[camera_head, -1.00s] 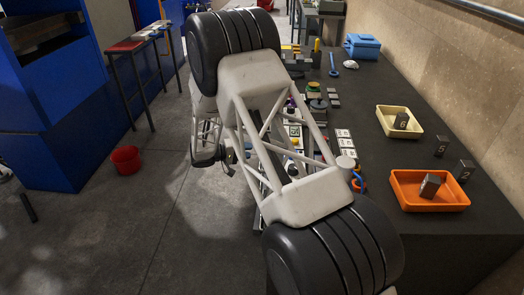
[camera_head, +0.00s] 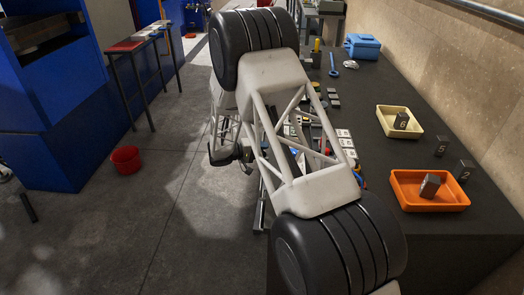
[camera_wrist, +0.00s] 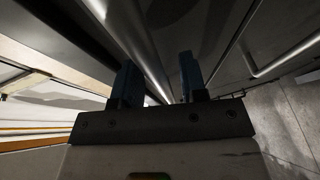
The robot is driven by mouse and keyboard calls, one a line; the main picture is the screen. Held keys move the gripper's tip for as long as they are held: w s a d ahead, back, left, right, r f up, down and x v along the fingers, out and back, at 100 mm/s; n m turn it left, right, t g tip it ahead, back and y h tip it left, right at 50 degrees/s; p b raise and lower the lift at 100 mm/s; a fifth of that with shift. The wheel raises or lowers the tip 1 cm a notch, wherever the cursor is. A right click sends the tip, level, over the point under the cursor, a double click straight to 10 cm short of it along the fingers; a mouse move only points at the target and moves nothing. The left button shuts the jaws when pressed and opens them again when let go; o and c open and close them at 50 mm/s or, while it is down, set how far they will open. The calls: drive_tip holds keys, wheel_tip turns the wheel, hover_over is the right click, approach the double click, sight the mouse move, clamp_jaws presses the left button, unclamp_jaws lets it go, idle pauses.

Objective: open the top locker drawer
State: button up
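In the wrist view, my gripper (camera_wrist: 158,76) is open, with its two dark blue fingers apart. A shiny metal bar (camera_wrist: 138,45), like a drawer handle, runs along a dark grey front and passes between the fingers in the picture. I cannot tell whether they touch it. A second bar handle (camera_wrist: 252,58) is on a dark panel to the right. Which bar belongs to the top drawer is unclear. In the head view, my arm hides most of the locker under the bench; a metal piece (camera_head: 259,214) shows at the bench's left edge.
The dark bench top (camera_head: 375,85) holds an orange tray (camera_head: 455,205), a cream tray (camera_head: 415,133), a blue toolbox (camera_head: 362,46) and small black blocks. A red bucket (camera_head: 126,159) stands on the floor to the left. The floor between bucket and bench is clear.

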clamp_jaws()
drive_tip(key=shift+a, duration=0.15)
drive_tip(key=a, duration=3.5)
drive_tip(key=shift+a, duration=0.1)
unclamp_jaws()
drive_tip(key=shift+a, duration=0.1)
drive_tip(key=v, duration=0.7)
drive_tip(key=shift+s+a, duration=0.15)
drive_tip(key=shift+a, duration=0.05)
